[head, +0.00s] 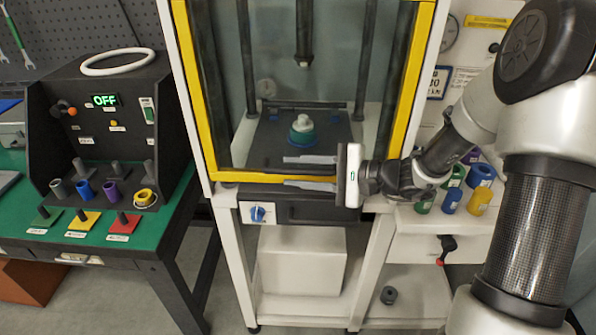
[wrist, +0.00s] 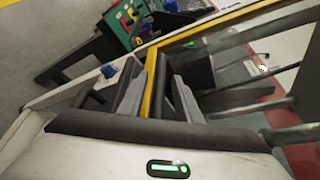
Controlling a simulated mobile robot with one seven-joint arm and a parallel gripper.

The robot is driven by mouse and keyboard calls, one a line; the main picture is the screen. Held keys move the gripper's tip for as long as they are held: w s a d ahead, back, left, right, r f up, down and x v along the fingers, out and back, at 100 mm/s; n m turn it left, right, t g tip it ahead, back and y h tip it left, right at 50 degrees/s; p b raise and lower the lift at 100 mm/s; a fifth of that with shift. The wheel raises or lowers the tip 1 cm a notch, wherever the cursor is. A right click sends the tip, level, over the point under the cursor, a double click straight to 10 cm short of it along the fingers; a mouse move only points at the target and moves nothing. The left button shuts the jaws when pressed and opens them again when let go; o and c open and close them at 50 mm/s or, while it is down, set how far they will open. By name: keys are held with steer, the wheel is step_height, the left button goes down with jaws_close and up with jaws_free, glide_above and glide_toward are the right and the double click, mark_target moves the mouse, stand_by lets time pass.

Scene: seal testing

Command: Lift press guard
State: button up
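The press guard (head: 409,90) is a clear panel in a yellow frame on the front of the white press. It is down, with its bottom bar (head: 250,177) at the lower edge of the press opening. My gripper (head: 286,171) is at this bar from the right, one finger above it and one below in the head view. In the wrist view the yellow bar (wrist: 150,90) runs between my two spread fingers (wrist: 158,80), nearer the left one. I see a gap on the right finger's side. Contact with the left finger cannot be told.
A control box (head: 105,120) reading OFF is on the green bench at left. A blue knob (head: 257,214) is below the guard.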

mark_target(298, 64)
jaws_close()
steer(key=shift+r, duration=0.15)
step_height(298, 64, up, 24)
steer(key=p, duration=1.1)
steer(key=shift+p, duration=0.4)
jaws_free()
steer(key=b+v, duration=0.1)
steer(key=v, duration=1.6)
steer(key=shift+d, duration=0.2)
